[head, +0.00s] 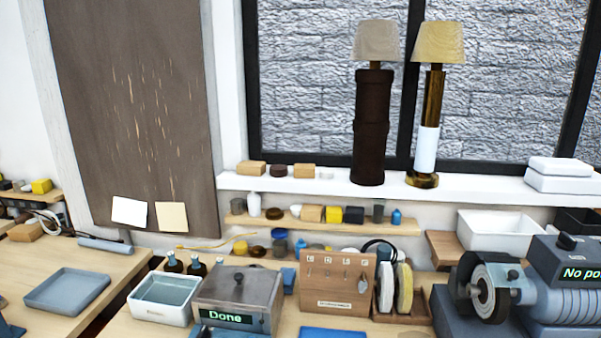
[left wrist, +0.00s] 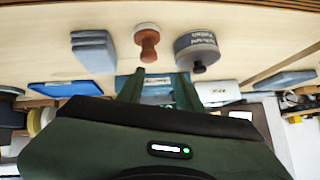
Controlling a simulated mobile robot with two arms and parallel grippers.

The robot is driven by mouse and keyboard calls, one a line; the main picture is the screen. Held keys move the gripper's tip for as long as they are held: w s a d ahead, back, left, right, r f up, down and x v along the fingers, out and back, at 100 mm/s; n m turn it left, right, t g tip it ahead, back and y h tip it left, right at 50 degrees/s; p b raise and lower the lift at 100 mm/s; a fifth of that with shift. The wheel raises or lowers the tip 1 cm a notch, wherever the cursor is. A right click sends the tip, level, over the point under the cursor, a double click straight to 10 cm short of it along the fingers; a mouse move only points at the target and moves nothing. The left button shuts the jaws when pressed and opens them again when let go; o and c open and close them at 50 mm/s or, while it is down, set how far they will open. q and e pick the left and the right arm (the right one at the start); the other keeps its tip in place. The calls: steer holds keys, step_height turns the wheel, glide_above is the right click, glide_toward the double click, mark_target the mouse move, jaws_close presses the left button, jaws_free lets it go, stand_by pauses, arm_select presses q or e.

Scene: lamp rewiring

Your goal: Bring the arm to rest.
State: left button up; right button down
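My left gripper (left wrist: 158,88) shows in the left wrist view as two dark green fingers standing apart. I see nothing held between them. Past the fingertips lies a wooden bench surface (left wrist: 250,75) with a brown stamp-like knob (left wrist: 147,42) and a round grey tin (left wrist: 197,48). The gripper appears apart from both. Neither gripper can be made out in the head view, and my right gripper shows in no frame.
In the head view a box with a "Done" display (head: 238,295), a white basin (head: 161,300) and a grinder-like machine (head: 540,290) crowd the bench. A blue-grey tray (head: 68,291) lies at left. Two lamps (head: 372,120) (head: 432,110) stand on the sill.

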arm_select(q)
steer(key=s+f+g, duration=0.3)
steer(key=s, duration=0.4)
steer(key=s+f+g, duration=0.3)
steer(key=s+f, duration=0.1)
steer(key=s, duration=0.3)
step_height(320, 180, down, 30)
steer(key=s+g+b, duration=0.1)
steer(key=s+b, duration=0.1)
steer(key=b, duration=0.4)
steer(key=s+a+f+b, duration=0.1)
steer(key=s+f+b, duration=0.1)
steer(key=s+f, duration=0.6)
steer(key=s+a+f+g+b, duration=0.1)
steer(key=s+f+b, duration=0.1)
steer(key=s+f, duration=0.6)
step_height(320, 180, down, 6)
steer(key=shift+s+a+f+g+h, duration=0.1)
steer(key=shift+s+a+g+h, duration=0.2)
steer(key=shift+s+a, duration=0.05)
